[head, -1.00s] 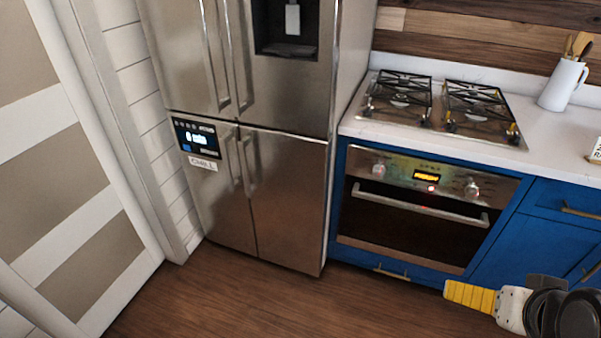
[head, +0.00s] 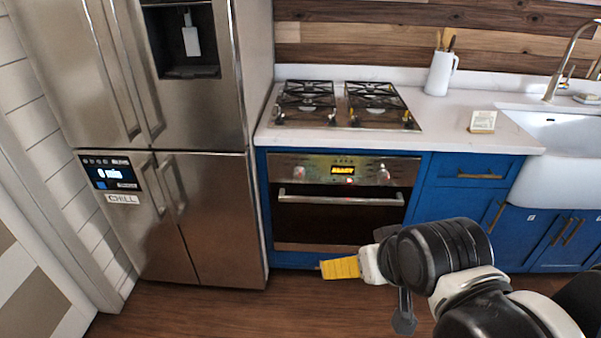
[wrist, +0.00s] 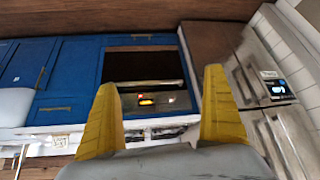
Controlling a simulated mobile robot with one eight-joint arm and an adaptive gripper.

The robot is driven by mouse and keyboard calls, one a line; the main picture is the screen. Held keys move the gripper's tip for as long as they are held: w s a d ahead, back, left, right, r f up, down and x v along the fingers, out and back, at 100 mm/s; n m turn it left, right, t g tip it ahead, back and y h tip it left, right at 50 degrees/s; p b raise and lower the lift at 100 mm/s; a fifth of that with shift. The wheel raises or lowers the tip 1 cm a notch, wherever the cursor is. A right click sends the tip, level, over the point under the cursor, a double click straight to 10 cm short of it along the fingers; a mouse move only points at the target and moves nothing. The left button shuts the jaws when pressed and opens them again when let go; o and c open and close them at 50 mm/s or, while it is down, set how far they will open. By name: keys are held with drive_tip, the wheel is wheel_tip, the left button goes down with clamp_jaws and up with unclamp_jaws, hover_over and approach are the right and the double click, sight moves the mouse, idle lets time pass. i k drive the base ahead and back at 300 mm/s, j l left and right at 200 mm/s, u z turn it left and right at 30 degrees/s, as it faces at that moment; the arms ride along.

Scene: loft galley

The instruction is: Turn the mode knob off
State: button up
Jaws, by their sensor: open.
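The built-in oven (head: 340,222) has a steel control panel (head: 327,170) with a round knob near each end. The left knob (head: 299,171) and the right knob (head: 383,174) are silver; I cannot read which one is the mode knob or where either points. The display (head: 343,170) glows yellow, with a red light below it. My gripper (head: 340,268) is low in front of the oven, apart from it and below the knobs. In the wrist view, my gripper (wrist: 160,79) has its yellow fingers spread and empty. The oven panel (wrist: 172,101) appears upside down there, between the fingers.
The steel fridge (head: 215,215) stands left of the oven. A gas hob (head: 345,104) lies on the white counter above. A white jug (head: 440,74), a small sign (head: 482,122) and a sink (head: 560,135) are to the right. Wooden floor (head: 230,310) is free in front.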

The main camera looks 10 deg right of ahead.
sight(299, 172)
drive_tip(key=i+z, duration=0.1)
drive_tip(key=z, duration=0.3)
drive_tip(key=i+j+z, duration=0.1)
drive_tip(key=z, duration=0.3)
drive_tip(key=i+z, duration=0.1)
drive_tip(key=i, duration=0.3)
